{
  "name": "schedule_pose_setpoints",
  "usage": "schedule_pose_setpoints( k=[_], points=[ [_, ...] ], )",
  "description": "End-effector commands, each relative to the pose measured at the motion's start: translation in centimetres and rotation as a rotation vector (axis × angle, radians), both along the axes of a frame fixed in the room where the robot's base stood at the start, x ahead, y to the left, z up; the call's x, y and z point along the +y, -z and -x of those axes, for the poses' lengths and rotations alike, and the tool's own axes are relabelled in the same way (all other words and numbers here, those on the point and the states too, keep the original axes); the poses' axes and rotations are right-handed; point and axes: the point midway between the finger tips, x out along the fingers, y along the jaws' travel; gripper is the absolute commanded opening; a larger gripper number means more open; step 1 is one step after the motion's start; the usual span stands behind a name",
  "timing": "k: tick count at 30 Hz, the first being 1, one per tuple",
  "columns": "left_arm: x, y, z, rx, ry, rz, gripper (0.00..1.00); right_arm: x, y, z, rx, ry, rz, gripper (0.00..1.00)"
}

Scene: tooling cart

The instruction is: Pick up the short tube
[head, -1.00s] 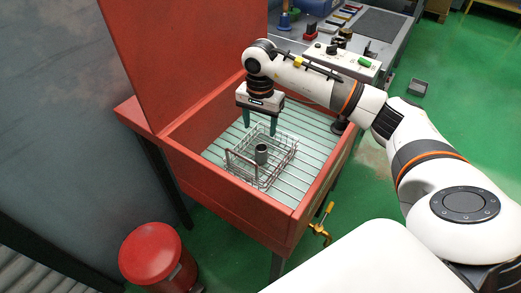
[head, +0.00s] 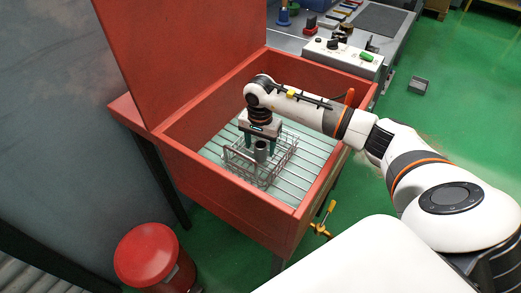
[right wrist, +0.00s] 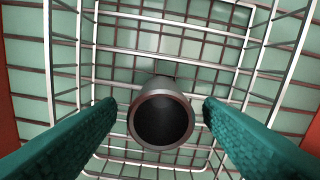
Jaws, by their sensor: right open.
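The short tube (head: 261,150) is a dark grey hollow cylinder standing upright in a wire basket (head: 262,181). In the right wrist view the tube (right wrist: 161,117) shows end-on, its dark bore facing the camera. My right gripper (head: 260,150) points down over the basket, with its green fingers beside the tube. In the right wrist view the open right gripper (right wrist: 160,108) has one finger on each side of the tube, with a gap on both sides. My left gripper is not in view.
The basket stands on the slatted floor of a red open tub (head: 217,189) with raised walls and an upright lid (head: 185,60). A control box (head: 343,58) sits behind the tub. A red bin (head: 147,255) stands on the floor at front left.

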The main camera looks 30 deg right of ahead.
Motion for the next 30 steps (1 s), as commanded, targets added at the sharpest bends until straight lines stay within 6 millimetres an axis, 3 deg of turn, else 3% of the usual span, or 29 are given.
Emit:
schedule_pose_setpoints(
  k=[6,14,24,30],
  points=[
    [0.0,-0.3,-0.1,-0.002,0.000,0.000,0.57,-0.1,2.7,0.0,0.001,0.001,0.000,0.61],
    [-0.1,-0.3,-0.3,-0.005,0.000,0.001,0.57,-0.1,3.0,0.0,-0.001,0.000,0.001,0.61],
    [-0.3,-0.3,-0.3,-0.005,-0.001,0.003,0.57,-0.1,2.9,0.0,-0.001,0.000,0.001,0.07],
    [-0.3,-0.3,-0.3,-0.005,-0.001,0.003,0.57,-0.1,2.8,0.0,-0.001,0.001,0.000,0.07]
  ],
)
